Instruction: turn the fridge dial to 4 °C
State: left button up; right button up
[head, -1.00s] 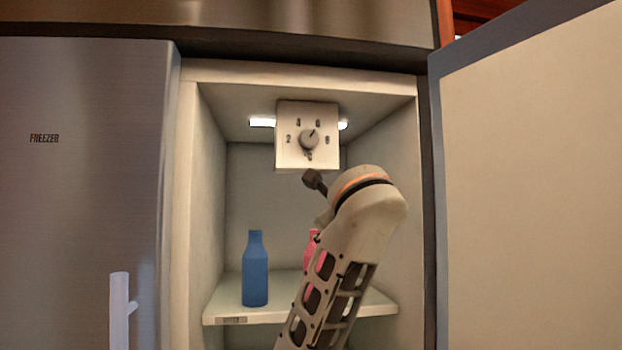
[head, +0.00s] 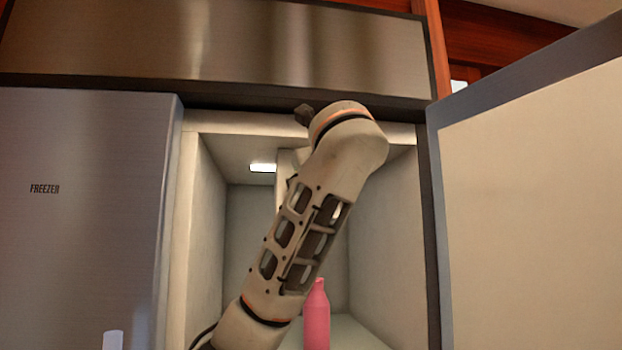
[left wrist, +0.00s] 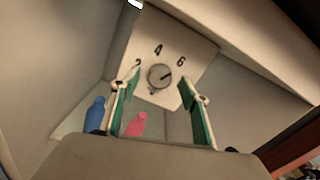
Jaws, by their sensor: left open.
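The fridge dial (left wrist: 160,77) is a round grey knob on a pale panel (left wrist: 190,42) with printed numbers; it shows in the left wrist view. Its mark points up and right, roughly toward the 6. The 4 stands above the knob and the 2 to its left. My left gripper (left wrist: 161,88) is open, its two green-lined fingers on either side of the dial in the picture. Whether they touch the panel I cannot tell. In the head view my left arm hides the dial and most of the panel (head: 286,166). My right gripper is out of view.
A pink bottle (head: 316,318) stands on the shelf inside the fridge; a blue bottle (left wrist: 94,114) shows in the left wrist view. The open fridge door (head: 530,200) is on the right, the closed freezer door (head: 80,240) on the left. Side walls bound the compartment closely.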

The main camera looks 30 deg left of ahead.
pick_arm(q)
jog(key=shift+w+a, duration=0.35)
jog(key=shift+w, duration=0.2)
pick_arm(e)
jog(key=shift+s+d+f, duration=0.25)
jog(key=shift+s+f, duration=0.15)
pick_arm(q)
jog(key=c, duration=1.1)
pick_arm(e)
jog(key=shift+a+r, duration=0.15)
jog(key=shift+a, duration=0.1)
